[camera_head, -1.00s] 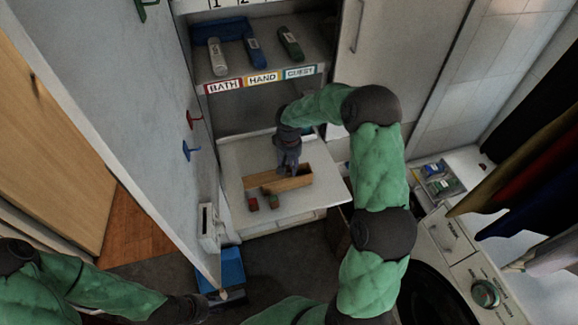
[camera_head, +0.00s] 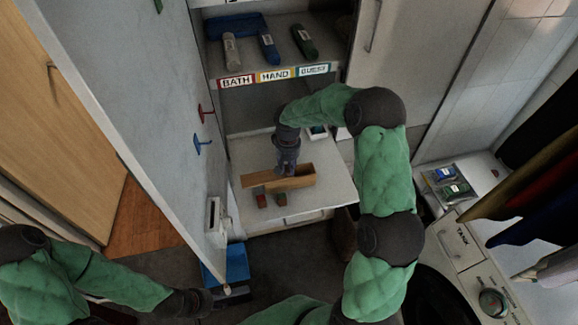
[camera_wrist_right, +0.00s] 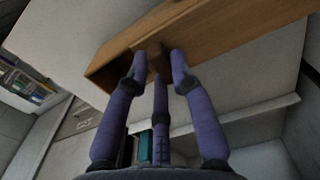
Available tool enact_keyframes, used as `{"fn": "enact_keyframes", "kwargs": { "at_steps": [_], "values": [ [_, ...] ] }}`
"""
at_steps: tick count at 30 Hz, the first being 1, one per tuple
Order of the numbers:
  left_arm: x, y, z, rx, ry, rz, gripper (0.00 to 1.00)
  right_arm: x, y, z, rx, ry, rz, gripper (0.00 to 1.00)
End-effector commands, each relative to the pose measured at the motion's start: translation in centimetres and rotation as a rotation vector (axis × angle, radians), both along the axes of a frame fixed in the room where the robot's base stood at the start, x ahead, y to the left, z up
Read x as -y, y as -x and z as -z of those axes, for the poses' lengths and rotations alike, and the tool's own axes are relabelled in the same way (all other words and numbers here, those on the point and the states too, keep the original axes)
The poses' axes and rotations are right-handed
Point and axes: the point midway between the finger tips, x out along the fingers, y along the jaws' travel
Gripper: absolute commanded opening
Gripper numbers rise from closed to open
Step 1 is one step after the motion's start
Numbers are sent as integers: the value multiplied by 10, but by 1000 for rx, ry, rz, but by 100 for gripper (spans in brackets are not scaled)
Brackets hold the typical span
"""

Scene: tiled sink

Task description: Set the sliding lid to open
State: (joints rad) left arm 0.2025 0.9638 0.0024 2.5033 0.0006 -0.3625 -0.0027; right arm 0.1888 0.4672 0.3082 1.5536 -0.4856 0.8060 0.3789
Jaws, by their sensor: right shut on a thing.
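A wooden box (camera_head: 298,183) stands on the white shelf board in the middle of the head view. Its sliding lid (camera_head: 252,181) sticks out past the box's left end. My right gripper (camera_head: 286,171) points down at the lid from above. In the right wrist view its fingers (camera_wrist_right: 158,65) are closed around a small wooden knob (camera_wrist_right: 154,58) on the wood, which partly hides behind them. The box interior is mostly hidden by the gripper. My left gripper (camera_head: 205,301) is low on the left, far from the box; its fingers are not clear.
A labelled shelf (camera_head: 275,76) with rolled items is above. A cabinet door (camera_head: 150,110) stands left, near a blue bin (camera_head: 237,264).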

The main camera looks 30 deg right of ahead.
Motion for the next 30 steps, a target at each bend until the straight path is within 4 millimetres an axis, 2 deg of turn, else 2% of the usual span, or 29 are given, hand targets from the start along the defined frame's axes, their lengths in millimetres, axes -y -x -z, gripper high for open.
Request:
{"fn": "enact_keyframes", "kwargs": {
  "at_steps": [24,25,27,30],
  "values": [
    [0,0,0,0,0,0,40,0,0,0,1,0,0,0],
    [0,0,0,0,0,0,40,0,0,0,1,0,0,26],
    [0,0,0,0,0,0,40,0,0,0,1,0,0,46],
    [0,0,0,0,0,0,40,0,0,0,1,0,0,49]
  ]
}}
